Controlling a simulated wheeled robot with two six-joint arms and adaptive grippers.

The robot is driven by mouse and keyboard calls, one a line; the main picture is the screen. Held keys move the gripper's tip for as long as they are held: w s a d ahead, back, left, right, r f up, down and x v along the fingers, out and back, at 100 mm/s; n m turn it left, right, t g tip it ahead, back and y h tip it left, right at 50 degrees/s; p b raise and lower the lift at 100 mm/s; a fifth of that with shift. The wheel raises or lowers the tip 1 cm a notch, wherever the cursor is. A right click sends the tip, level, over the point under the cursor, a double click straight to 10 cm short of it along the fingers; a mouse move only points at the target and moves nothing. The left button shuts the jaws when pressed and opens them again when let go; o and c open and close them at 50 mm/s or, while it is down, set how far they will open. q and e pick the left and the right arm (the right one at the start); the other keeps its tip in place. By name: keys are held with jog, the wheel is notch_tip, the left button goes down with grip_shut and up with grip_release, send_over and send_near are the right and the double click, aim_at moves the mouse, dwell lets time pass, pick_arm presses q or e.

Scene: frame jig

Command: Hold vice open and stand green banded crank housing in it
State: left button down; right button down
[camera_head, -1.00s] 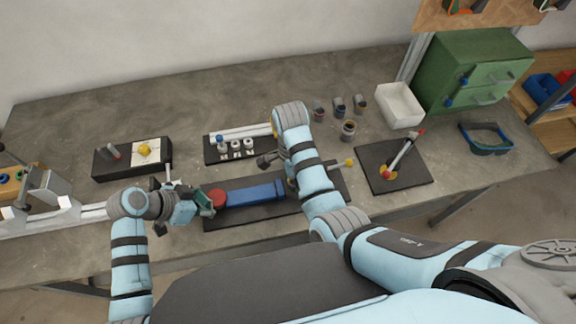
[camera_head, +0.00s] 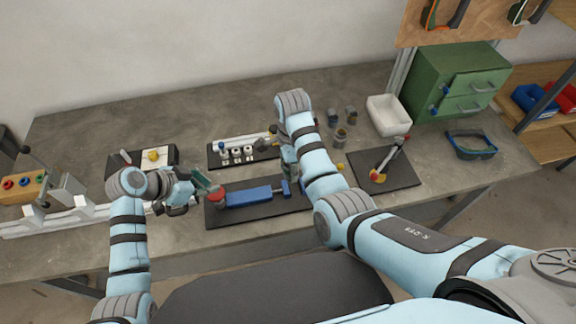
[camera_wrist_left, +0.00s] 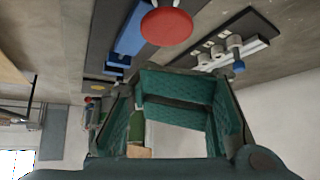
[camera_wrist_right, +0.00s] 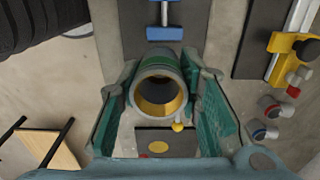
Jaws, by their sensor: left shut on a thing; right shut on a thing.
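The blue vice (camera_head: 250,196) lies on a dark board with a round red knob (camera_head: 216,194) at its left end. My left gripper (camera_head: 204,181) is beside and slightly above the knob. In the left wrist view the knob (camera_wrist_left: 167,25) shows beyond the fingertips; what lies between the fingers is unclear. My right gripper (camera_wrist_right: 160,105) is shut on the green banded crank housing (camera_wrist_right: 157,62), a hollow cylinder with a yellowish inside, its open end facing the camera. The vice's blue end piece (camera_wrist_right: 164,33) lies beyond it.
A dark board with white pegs (camera_head: 228,161) lies behind the vice. Right of my right arm are grey cups (camera_head: 340,138), a white bin (camera_head: 388,115) and a board with a lever (camera_head: 390,160). A green cabinet (camera_head: 460,80) stands at the back right.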

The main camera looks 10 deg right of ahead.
pick_arm(q)
jog(key=shift+w+a+r, duration=0.15)
jog(key=shift+w+r, duration=0.45)
jog(key=shift+r, duration=0.35)
pick_arm(e)
jog(key=shift+w+a+f, duration=0.1)
jog(key=shift+w+f, duration=0.1)
jog(key=shift+w, duration=0.45)
pick_arm(q)
jog(key=shift+r, duration=0.35)
jog(key=shift+s+r, duration=0.2)
jog(key=shift+r, duration=0.3)
jog(key=shift+s+r, duration=0.15)
jog(key=shift+r, duration=0.3)
pick_arm(e)
jog(key=shift+s+r, duration=0.15)
jog(key=shift+s, duration=0.2)
jog(key=shift+w, duration=0.1)
pick_arm(q)
jog(key=shift+w+f, duration=0.1)
jog(key=shift+w, duration=0.1)
pick_arm(e)
jog(key=shift+w, duration=0.1)
pick_arm(q)
jog(key=shift+s, duration=0.1)
